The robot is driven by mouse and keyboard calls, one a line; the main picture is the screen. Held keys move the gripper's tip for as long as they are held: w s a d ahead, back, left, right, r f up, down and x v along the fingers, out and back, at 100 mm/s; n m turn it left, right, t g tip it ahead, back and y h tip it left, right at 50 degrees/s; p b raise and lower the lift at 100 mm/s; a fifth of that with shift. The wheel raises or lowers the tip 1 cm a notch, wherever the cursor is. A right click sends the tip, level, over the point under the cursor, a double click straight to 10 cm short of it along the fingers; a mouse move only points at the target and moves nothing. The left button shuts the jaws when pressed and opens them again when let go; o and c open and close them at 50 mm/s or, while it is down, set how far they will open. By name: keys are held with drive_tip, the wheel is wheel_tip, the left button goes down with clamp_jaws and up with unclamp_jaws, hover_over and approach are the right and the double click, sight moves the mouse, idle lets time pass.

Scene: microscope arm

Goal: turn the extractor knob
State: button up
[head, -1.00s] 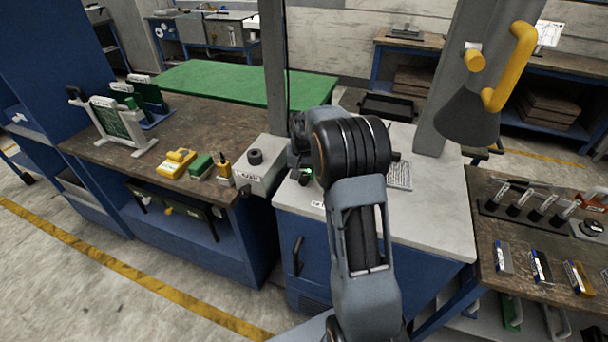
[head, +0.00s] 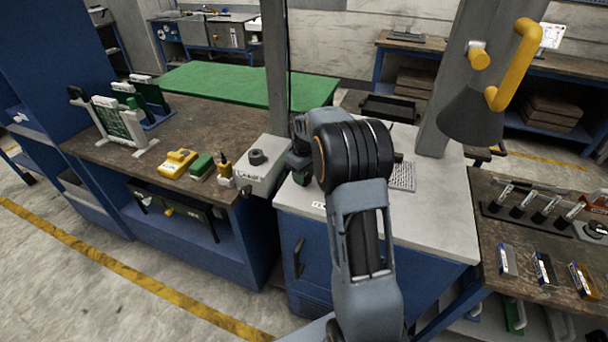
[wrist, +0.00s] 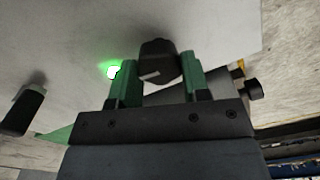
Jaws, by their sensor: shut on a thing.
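The extractor knob (wrist: 159,62) is black with a white pointer line and sits on a pale panel (wrist: 205,30). The line slants, close to level in the wrist view. My gripper (wrist: 157,80) has its two green fingers on either side of the knob and is shut on it. A lamp (wrist: 114,71) glows green just left of the fingers.
A grey box (head: 262,182) with a dark knob on top stands on the bench just left of my wrist. A grey post (head: 278,85) rises behind. A yellow-handled hood (head: 470,118) hangs at the right. A black handle (wrist: 24,110) shows left in the wrist view.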

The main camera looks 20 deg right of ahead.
drive_tip(key=shift+n, duration=0.9)
drive_tip(key=o, duration=0.9)
drive_tip(key=shift+o, duration=0.2)
wheel_tip(320, 180, up, 14)
drive_tip(key=shift+b, duration=0.35)
